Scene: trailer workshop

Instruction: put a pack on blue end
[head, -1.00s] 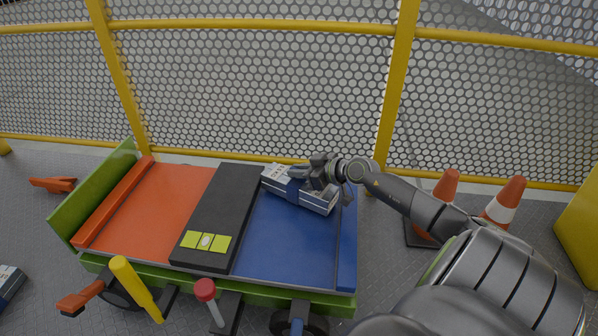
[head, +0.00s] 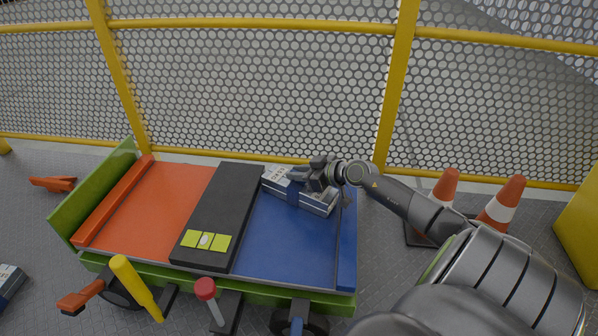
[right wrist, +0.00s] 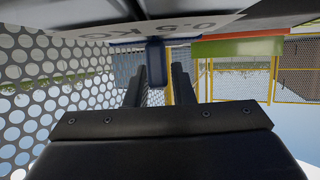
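The pack (head: 318,203) is a white and grey box with a blue band. It lies at the far side of the trailer's blue end (head: 285,240), close to the black middle strip. My right gripper (head: 300,178) is over the pack and partly covers it. In the right wrist view, its two dark fingers (right wrist: 160,85) stand on both sides of the pack's blue handle (right wrist: 155,62), with a narrow gap showing at the right finger. The pack's printed underside or face (right wrist: 190,28) fills the top there. My left gripper does not show.
The trailer has an orange end (head: 150,200) and a black strip (head: 225,205) with yellow-green labels. Another pack (head: 8,283) lies on the floor at left. Traffic cones (head: 503,203) stand at right. A yellow-framed mesh fence (head: 250,90) runs behind.

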